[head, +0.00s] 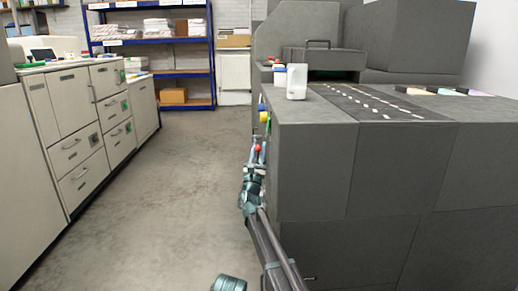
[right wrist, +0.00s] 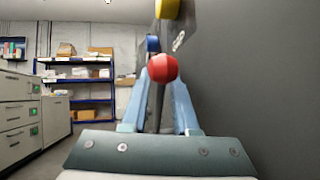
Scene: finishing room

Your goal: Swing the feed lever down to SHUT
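The feed lever appears to be the one with the red ball knob (head: 257,147), on the left side of the grey machine (head: 310,165). The knob also shows large in the right wrist view (right wrist: 163,68). My right gripper (head: 257,155) is at this knob, beside the machine's side. In the right wrist view its two light blue fingers (right wrist: 161,85) stand apart, with the knob between or just past their tips. I cannot tell if they touch it. The lever's rod and any SHUT mark are not clear.
A yellow knob (head: 264,117) and a blue knob (right wrist: 152,44) stick out near the red one. Cabinets (head: 82,140) line the left, with clear floor (head: 180,180) between and a blue shelf (head: 150,45) behind.

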